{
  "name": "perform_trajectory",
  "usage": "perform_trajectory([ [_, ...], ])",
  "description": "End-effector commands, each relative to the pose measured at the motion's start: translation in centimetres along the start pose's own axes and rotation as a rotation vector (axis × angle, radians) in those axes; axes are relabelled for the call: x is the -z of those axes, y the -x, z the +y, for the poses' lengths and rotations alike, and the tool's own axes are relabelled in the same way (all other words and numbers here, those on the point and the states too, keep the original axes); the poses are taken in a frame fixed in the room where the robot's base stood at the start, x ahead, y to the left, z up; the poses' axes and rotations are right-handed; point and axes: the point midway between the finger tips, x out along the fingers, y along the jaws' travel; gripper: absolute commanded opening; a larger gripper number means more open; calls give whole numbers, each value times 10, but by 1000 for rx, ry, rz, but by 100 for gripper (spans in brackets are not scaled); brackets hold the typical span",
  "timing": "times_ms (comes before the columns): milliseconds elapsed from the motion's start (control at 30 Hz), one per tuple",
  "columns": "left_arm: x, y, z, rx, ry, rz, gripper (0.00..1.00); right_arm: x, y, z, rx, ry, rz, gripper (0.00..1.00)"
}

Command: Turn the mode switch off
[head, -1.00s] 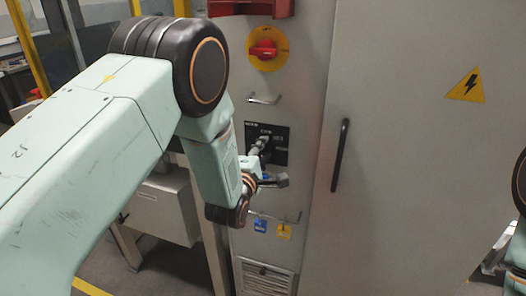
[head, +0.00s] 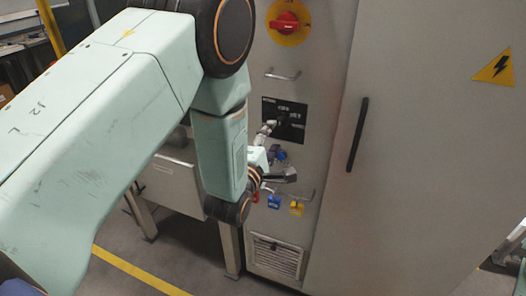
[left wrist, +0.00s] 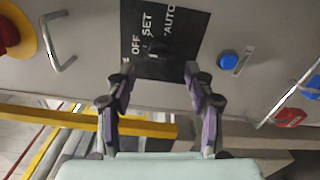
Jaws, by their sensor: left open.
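The mode switch plate (left wrist: 176,40) is black with white OFF, SET and AUTO lettering at the top middle of the left wrist view. A small dark knob (left wrist: 158,47) seems to sit on it; its exact pointing is hard to tell. In the head view the plate (head: 296,108) is on the grey cabinet, partly behind my left gripper (head: 281,150). In the left wrist view my left gripper (left wrist: 159,70) is open and empty, its two fingers apart on either side of the plate's lower part. Contact is not visible. My right gripper is not in view.
A red rotary switch on a yellow disc (head: 287,22) is above the plate. Metal handles (head: 283,75) stick out above and below it. A blue button (left wrist: 228,60) is beside the plate. Blue and yellow padlocks or tags (head: 296,208) hang below. A tall door with a black handle (head: 357,135) is right.

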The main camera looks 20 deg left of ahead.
Motion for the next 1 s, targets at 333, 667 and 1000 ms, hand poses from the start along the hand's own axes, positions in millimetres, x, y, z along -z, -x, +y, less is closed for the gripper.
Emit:
perform_trajectory([
  [333, 0, 53, -1, 2, 0, -1, 54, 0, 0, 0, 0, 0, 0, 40],
  [667, 0, 60, 0, 1, 0, 0, 54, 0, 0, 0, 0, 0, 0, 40],
  [1000, 0, 60, -1, 5, -41, 0, 54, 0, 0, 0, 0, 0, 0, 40],
])
